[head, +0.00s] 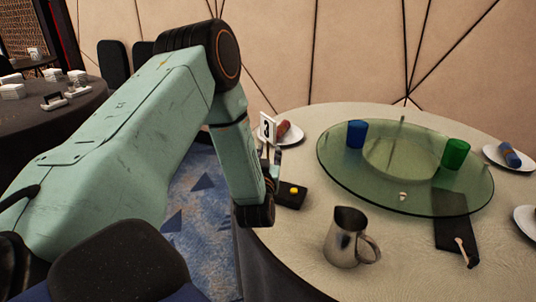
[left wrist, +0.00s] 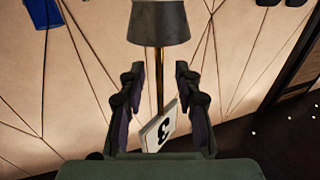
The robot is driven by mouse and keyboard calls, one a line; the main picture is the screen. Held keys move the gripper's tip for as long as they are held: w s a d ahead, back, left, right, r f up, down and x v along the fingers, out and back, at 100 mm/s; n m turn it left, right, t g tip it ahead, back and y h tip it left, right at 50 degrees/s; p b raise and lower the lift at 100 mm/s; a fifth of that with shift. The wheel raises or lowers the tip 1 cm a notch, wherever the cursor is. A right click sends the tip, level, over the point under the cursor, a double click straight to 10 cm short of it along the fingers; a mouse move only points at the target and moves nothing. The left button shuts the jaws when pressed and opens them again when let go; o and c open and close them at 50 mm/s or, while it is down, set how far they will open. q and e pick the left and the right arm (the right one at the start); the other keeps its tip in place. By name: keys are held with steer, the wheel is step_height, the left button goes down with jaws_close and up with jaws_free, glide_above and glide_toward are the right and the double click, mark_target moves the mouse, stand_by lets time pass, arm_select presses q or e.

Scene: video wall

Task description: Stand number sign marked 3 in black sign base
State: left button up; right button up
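The number sign (head: 267,128) is a white card with a black 3, standing upright near the table's left edge in the head view. In the left wrist view, which looks upside down, the card (left wrist: 160,133) sits on a thin gold stem. The stem runs to a dark tapered piece (left wrist: 160,22) that looks like the sign base; I cannot tell how they join. My left gripper (head: 271,168) is just below the card, partly hidden by its wrist. In the left wrist view its fingers (left wrist: 159,72) are spread on both sides of the stem, with gaps. My right gripper is not in view.
A black mat (head: 290,202) with a yellow item lies beside my left wrist. A metal pitcher (head: 347,238) stands near the front. A green glass turntable (head: 380,180) carries a blue cup (head: 357,134) and a green cup (head: 455,154). A plate with a rolled napkin (head: 284,129) is behind the sign.

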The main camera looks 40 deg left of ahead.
arm_select(q)
steer(key=shift+s+d, duration=0.1)
steer(key=v, duration=1.1)
steer(key=shift+s+d, duration=0.2)
steer(key=shift+s, duration=0.15)
stand_by(0.4)
